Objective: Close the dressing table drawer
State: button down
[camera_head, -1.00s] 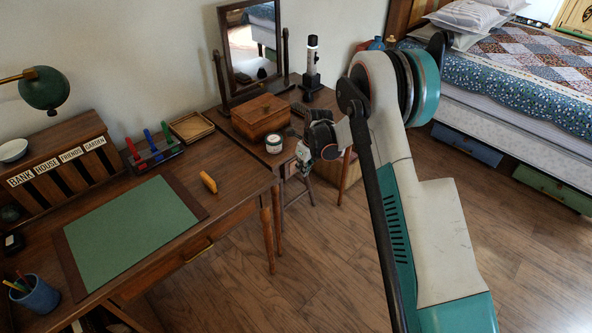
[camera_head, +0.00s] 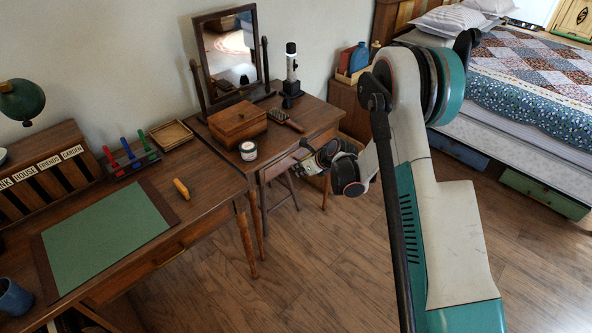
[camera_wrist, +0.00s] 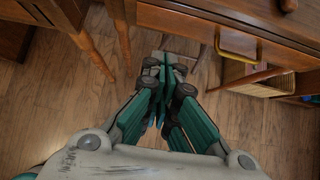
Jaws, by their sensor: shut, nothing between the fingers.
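The dressing table (camera_head: 318,116) is dark wood and stands at the back centre in the head view, with a mirror on top. Its drawer front (camera_head: 272,173) is partly hidden by my gripper (camera_head: 303,160), which is low in front of it. In the wrist view, a wooden front with a brass handle (camera_wrist: 238,44) lies at the upper right. My gripper (camera_wrist: 160,95) is shut and empty, pointing to the left of that handle and apart from it. I cannot tell how far the drawer stands out.
A wooden box (camera_head: 238,122), a jar (camera_head: 248,151), a hairbrush (camera_head: 287,121) and a torch (camera_head: 291,75) stand or lie on the dressing table. A desk (camera_head: 205,205) is at left, its leg (camera_head: 245,243) near the table. Bare floor (camera_head: 300,265) lies in front; a bed (camera_head: 520,125) is at right.

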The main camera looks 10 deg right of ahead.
aim_at(275, 165)
jog(key=shift+w+a+r+b+x, duration=0.25)
jog(key=shift+b+x, duration=0.6)
jog(key=shift+x, duration=1.2)
jog(key=shift+w+r+b+x, duration=0.5)
jog(key=shift+b+x, duration=0.3)
jog(key=shift+x, duration=1.3)
jog(key=shift+w+a+r+b+x, duration=0.25)
jog(key=shift+b+x, duration=0.6)
jog(key=shift+x, duration=1.2)
jog(key=shift+w+d, duration=0.1)
jog(key=shift+w+a, duration=0.75)
jog(key=shift+w, duration=0.25)
jog(key=shift+w+r, duration=0.1)
